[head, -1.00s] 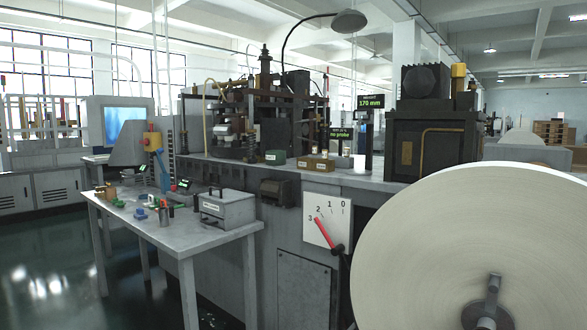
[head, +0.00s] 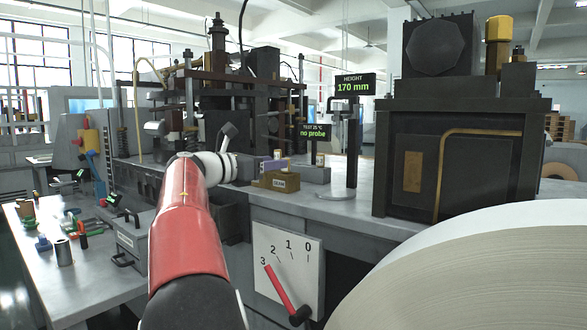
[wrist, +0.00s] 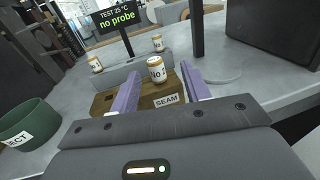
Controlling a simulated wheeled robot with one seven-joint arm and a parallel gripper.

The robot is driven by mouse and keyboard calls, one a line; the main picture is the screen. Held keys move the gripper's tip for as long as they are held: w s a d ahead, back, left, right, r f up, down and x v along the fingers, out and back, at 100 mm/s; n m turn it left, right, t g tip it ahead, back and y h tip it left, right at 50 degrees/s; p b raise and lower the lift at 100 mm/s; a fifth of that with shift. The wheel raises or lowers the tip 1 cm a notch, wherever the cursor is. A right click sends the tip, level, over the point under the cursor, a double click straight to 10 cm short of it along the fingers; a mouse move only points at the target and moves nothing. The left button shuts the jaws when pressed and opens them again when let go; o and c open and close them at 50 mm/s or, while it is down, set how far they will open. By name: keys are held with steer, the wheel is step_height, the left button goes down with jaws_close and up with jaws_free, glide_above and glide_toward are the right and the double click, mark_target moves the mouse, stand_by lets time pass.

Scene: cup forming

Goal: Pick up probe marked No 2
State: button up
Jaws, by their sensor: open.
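Three small white probes with gold rims show in the wrist view. The nearest probe (wrist: 156,72), lettered "No" with its numeral unreadable, stands upright at the brown SEAM box. Another probe (wrist: 158,42) is behind it and a third probe (wrist: 95,63) is to the left; I cannot read their markings. My gripper (wrist: 161,69) is open, its two purple fingers on either side of the nearest probe in the picture. I cannot tell whether they touch it. In the head view my red arm reaches toward the bench.
The SEAM box (wrist: 140,97) lies under my fingers, with a grey block (wrist: 140,70) behind it. A green bin (wrist: 25,122) is at left. The test display (wrist: 113,32) reads "no probe". A dark press (head: 455,150) and a large paper roll (head: 490,270) stand right.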

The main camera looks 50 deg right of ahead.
steer(key=shift+d+r, duration=0.15)
steer(key=shift+d, duration=0.25)
steer(key=d, duration=0.4)
steer(key=d+p, duration=0.1)
steer(key=d, duration=0.1)
steer(key=shift+d+f, duration=0.3)
steer(key=shift+d, duration=0.1)
steer(key=shift+c, duration=0.4)
jaws_close()
